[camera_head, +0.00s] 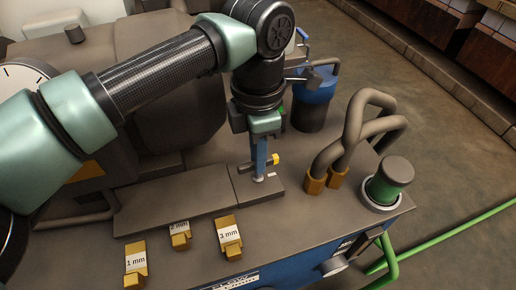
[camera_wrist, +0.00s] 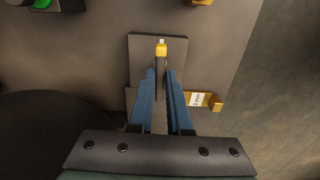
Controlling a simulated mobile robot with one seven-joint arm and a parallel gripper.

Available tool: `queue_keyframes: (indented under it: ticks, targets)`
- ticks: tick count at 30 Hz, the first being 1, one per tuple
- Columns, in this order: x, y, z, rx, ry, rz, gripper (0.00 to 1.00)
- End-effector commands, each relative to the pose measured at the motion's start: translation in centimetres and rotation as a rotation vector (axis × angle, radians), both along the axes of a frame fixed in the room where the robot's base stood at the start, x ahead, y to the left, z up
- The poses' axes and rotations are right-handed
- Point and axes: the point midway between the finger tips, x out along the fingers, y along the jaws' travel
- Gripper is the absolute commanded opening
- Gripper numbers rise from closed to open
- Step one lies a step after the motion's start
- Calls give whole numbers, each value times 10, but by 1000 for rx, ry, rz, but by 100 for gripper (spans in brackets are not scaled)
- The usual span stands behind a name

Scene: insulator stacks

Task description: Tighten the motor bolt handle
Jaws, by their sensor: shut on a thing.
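The motor bolt handle (camera_head: 275,160) has a yellow end and stands on a raised grey block (camera_head: 270,198) on the machine top. My gripper (camera_head: 259,172) points down at it with blue fingers. In the wrist view the handle's yellow end (camera_wrist: 161,50) shows just beyond the fingertips, and a dark bar runs back between the two blue fingers (camera_wrist: 162,82). The fingers are shut on this handle. The rest of the handle is hidden by the fingers.
Yellow blocks marked in mm, such as the 1 mm one (camera_head: 136,265), lie at the front left. The large motor housing (camera_head: 180,115) lies behind my arm.

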Motion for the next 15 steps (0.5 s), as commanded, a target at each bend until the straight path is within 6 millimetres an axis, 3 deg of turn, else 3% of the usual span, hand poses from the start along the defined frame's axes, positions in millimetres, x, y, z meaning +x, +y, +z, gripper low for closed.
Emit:
queue_keyframes:
  ticks: [7,8,12,15]
  targets:
    - [0,0,0,-1,-1,-3,0]
    - [0,0,0,-1,-1,-2,19]
    - [0,0,0,-1,-1,-1,44]
    - [0,0,0,-1,-1,-1,45]
